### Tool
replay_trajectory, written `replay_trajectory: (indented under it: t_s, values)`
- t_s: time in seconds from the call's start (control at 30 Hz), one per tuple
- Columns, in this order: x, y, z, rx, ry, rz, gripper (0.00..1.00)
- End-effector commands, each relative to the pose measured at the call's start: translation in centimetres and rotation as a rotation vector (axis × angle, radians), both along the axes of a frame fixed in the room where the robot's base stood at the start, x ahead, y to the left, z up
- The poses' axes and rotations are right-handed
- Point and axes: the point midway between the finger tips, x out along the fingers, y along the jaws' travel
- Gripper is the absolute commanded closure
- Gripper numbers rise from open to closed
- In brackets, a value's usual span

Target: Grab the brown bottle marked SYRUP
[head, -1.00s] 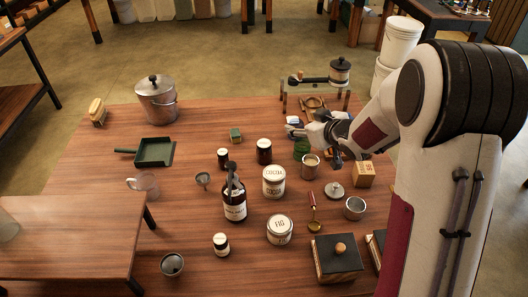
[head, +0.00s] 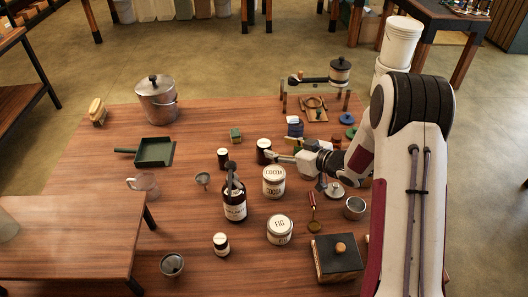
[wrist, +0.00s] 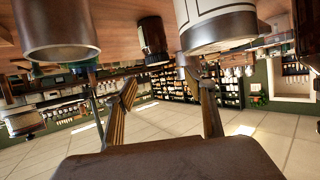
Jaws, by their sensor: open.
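The brown bottle (head: 235,205) stands upright near the middle of the table, with a dark top and a pale label too small to read surely. My gripper (head: 276,156) is to the right of it and farther back, apart from it, between a dark jar (head: 264,148) and the white COCOA tin (head: 273,182). In the wrist view my gripper (wrist: 166,96) shows two separated fingers with nothing between them.
A white FIG tin (head: 279,230), a small dark jar (head: 221,243) and a funnel (head: 203,180) stand around the bottle. A wooden-knobbed box (head: 337,257) is at front right. A raised side table (head: 70,235) is at left. Bare tabletop lies left of the bottle.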

Motion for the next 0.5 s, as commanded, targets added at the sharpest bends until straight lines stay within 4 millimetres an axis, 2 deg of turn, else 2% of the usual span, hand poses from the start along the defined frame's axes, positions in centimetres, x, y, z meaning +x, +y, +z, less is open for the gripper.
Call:
replay_trajectory:
  t_s: [0.2, 0.5]
  values:
    - [0.2, 0.1, -0.1, -0.001, -0.001, 0.0, 0.46]
    - [1.7, 1.3, -0.9, -0.001, 0.0, 0.0, 0.46]
